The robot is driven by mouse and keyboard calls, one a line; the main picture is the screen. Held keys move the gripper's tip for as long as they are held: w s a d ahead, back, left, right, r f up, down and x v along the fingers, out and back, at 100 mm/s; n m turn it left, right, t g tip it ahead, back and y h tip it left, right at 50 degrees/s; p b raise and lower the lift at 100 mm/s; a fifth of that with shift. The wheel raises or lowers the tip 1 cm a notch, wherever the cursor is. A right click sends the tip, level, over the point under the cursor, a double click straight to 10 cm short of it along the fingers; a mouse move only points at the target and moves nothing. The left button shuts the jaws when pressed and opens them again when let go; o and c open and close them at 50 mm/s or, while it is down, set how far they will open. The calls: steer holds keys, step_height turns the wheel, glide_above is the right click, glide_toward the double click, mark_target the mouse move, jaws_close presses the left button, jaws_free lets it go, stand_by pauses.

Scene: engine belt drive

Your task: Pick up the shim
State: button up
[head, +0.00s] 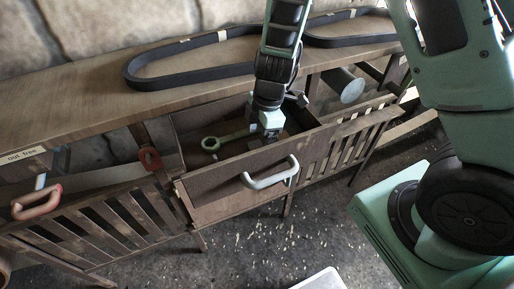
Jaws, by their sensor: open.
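My gripper (271,134) is open and points down into the pulled-out wooden drawer (228,205). In the drawer, a green ring-ended tool like a wrench (212,144) lies to the left of my gripper, its shaft running toward the fingers. I cannot pick out the shim for certain; it may be hidden under my gripper or by the drawer front. A small dull-red piece (150,158) is at the drawer's left side, too small to name surely.
Black belts (190,64) lie on the wooden bench top (70,105). A grey cylinder (344,86) stands right of the drawer. A slatted bin with a reddish handle (37,202) is at left. The drawer front has a pale handle (270,175). Floor in front is largely clear.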

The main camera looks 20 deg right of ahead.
steer(key=shift+a+f, duration=0.2)
steer(key=shift+f, duration=1.2)
steer(key=c, duration=1.2)
